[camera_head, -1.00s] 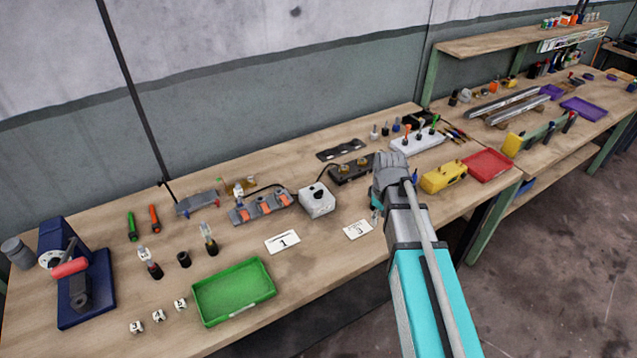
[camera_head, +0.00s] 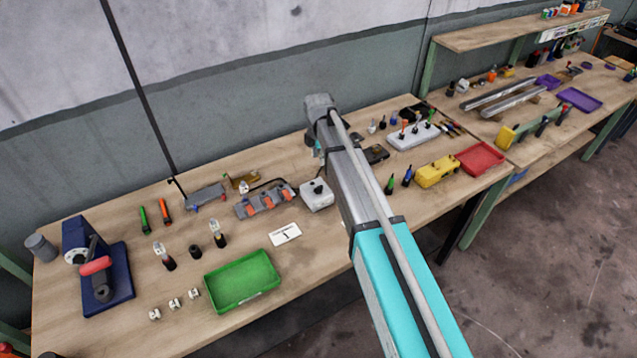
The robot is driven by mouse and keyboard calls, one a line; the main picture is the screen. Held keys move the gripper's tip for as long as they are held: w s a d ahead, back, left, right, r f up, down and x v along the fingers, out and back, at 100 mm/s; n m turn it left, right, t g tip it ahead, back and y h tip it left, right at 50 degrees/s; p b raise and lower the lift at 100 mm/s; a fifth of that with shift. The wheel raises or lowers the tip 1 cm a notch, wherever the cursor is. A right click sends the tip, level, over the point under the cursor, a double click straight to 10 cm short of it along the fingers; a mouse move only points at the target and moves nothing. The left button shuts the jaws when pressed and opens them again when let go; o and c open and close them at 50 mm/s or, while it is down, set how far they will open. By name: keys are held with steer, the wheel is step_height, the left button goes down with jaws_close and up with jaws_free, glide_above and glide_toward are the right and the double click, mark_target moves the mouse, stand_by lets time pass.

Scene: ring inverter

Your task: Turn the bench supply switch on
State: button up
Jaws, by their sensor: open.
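A small white box (camera_head: 316,201) with a black knob or switch (camera_head: 317,188) on top stands mid-table, and looks like the bench supply. The switch's position is too small to tell. An orange-and-grey clamp strip (camera_head: 265,204) sits just left of the box. My gripper (camera_head: 317,150) hangs below the end of my arm, above and behind the box in the picture, apart from it. It is open and seems empty, but its fingers are small and partly hidden by my arm, which also covers the table right of the box.
A green tray (camera_head: 243,304), a numbered card (camera_head: 285,234) and a blue-based press (camera_head: 110,285) are on the left. A white tool holder (camera_head: 412,137), yellow box (camera_head: 437,171) and red tray (camera_head: 480,160) stand right of my arm. Small bottles (camera_head: 219,236) stand left of the card.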

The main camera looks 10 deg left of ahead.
mark_target(318, 187)
steer(key=shift+f, duration=0.15)
stand_by(0.3)
step_height(318, 187, down, 14)
steer(key=b, duration=1.4)
steer(key=shift+r, duration=0.25)
jaws_close()
